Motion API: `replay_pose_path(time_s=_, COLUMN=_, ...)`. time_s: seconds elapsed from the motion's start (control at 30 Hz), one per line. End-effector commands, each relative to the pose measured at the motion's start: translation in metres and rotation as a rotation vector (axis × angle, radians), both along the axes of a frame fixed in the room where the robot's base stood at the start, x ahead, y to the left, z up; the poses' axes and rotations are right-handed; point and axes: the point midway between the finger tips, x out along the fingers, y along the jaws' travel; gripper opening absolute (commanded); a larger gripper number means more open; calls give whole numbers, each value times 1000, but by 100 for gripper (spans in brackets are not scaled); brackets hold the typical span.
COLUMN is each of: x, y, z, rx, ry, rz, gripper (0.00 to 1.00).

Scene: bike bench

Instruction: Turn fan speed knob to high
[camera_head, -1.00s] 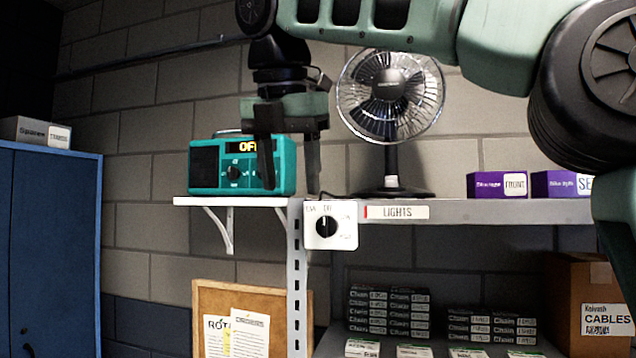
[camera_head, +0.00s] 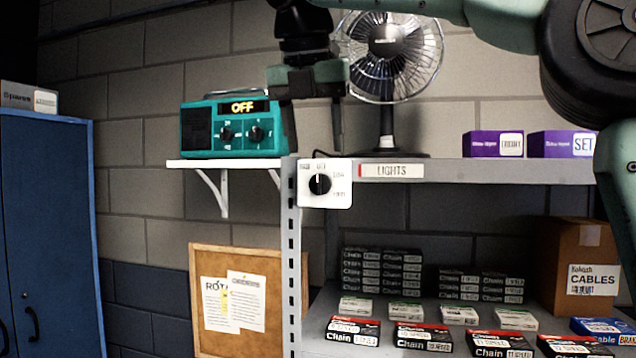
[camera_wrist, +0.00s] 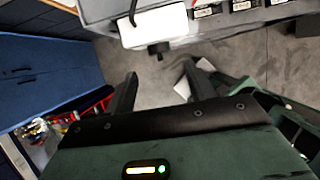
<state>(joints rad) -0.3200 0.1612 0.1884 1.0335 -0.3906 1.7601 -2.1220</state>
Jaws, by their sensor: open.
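The fan speed knob (camera_head: 320,184) is a black dial on a white control plate (camera_head: 341,196) fixed to the front edge of the shelf. Its pointer looks upright, near the top label. The wrist view shows the knob (camera_wrist: 159,48) from above, sticking out from the white plate (camera_wrist: 153,27). My gripper (camera_head: 312,146) is open and empty, in front of the shelf and just above the knob in the head view. In the wrist view its two fingers (camera_wrist: 160,84) are apart, with the knob beyond their tips. The grey fan (camera_head: 390,50) stands on the shelf behind.
A teal radio (camera_head: 203,131) reading OFF stands on the small left shelf. Purple boxes (camera_head: 495,144) sit on the right of the shelf. Chain boxes (camera_head: 424,336) fill the lower shelf, beside a cardboard box (camera_head: 560,262). A blue cabinet (camera_head: 45,220) stands at the left.

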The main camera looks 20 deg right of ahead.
Motion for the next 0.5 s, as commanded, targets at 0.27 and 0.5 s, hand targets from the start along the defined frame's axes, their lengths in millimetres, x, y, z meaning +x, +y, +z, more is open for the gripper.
replay_pose_path(time_s=0.27, x=14, y=-11, z=-44, rx=-1, ry=2, rz=-2, gripper=54)
replay_pose_path(time_s=0.5, x=19, y=-15, z=-58, rx=1, ry=-1, rz=-1, gripper=54)
